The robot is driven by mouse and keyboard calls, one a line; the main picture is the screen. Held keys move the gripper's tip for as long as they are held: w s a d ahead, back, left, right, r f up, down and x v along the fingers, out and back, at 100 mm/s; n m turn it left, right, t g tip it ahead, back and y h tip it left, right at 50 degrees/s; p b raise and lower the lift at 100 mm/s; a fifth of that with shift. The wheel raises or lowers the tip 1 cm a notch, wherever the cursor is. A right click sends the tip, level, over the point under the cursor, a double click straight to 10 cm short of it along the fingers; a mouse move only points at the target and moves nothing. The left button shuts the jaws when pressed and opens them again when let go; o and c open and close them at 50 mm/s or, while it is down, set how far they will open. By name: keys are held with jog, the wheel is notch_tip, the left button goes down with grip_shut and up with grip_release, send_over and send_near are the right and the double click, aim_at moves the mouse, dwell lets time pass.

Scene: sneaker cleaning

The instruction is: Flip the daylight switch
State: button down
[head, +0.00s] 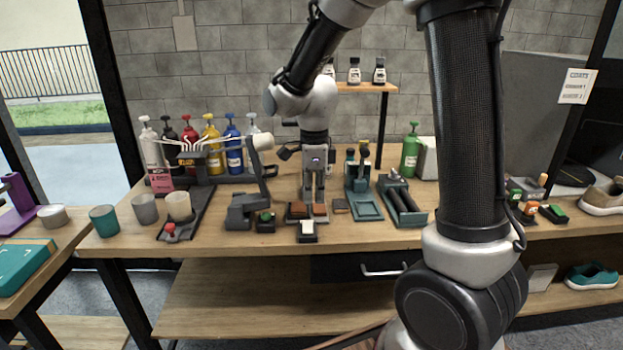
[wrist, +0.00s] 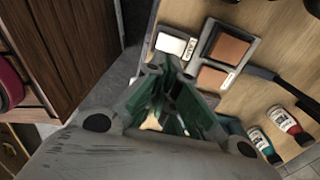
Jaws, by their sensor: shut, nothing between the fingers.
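No switch can be read as the daylight switch; labels are too small. A small black box with a green top (head: 265,217) sits beside the base of a desk lamp (head: 240,208). A white-topped black block (head: 307,229) stands near the table's front edge; it also shows in the wrist view (wrist: 172,43). My gripper (head: 315,196) points down over the table, just behind two brown pads. In the wrist view my gripper (wrist: 170,72) is shut and empty, its fingertips near the white-topped block and brown pads (wrist: 228,48). Contact cannot be told.
A rack of coloured bottles (head: 208,150) stands at the back left, with cups (head: 145,208) in front. A teal tray (head: 365,205) and a dark roller tray (head: 402,203) lie right of my gripper. A shelf (head: 370,87) with small bottles stands behind. Drawer handle (head: 383,270) below.

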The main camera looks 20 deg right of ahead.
jog(key=r, duration=0.3)
jog(key=s+r, duration=0.1)
jog(key=r, duration=0.1)
jog(key=shift+s+a+r, duration=0.1)
jog(key=shift+a+r, duration=0.1)
jog(key=shift+r, duration=0.2)
